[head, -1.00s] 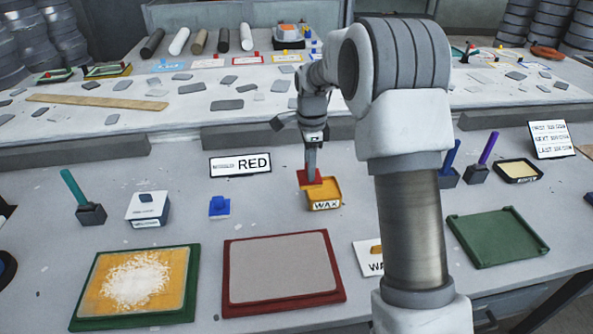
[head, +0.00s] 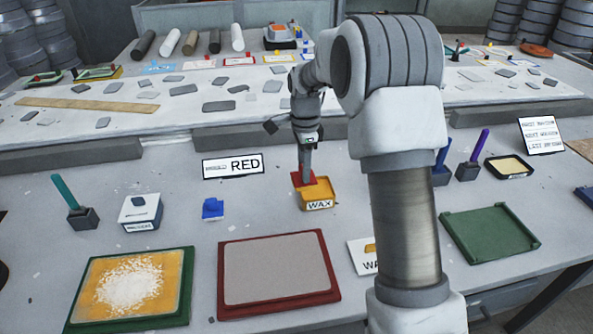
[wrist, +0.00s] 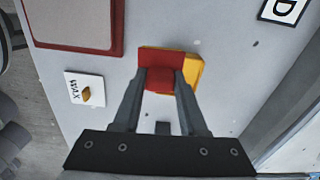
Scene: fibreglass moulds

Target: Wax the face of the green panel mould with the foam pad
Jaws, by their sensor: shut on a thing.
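My gripper (head: 306,180) is shut on a red pad (wrist: 160,66), held between its two fingers. The pad is at the yellow wax tin (head: 318,204), overlapping its back left part; I cannot tell if it touches the wax. The tin also shows behind the pad in the wrist view (wrist: 193,75). A green-framed panel (head: 185,317) at the front left has an amber face with a white powdery patch. A plain green tray-like mould (head: 490,233) lies at the right, its face bare. A red-framed panel (head: 277,270) with a grey face lies at the front middle.
A blue pad (head: 212,208) and a white box (head: 139,210) stand left of the tin. A RED sign (head: 233,166) stands behind. A WAX card (head: 362,257) is partly hidden by my arm. Brush holders (head: 467,171) and a black tray (head: 508,167) are at right.

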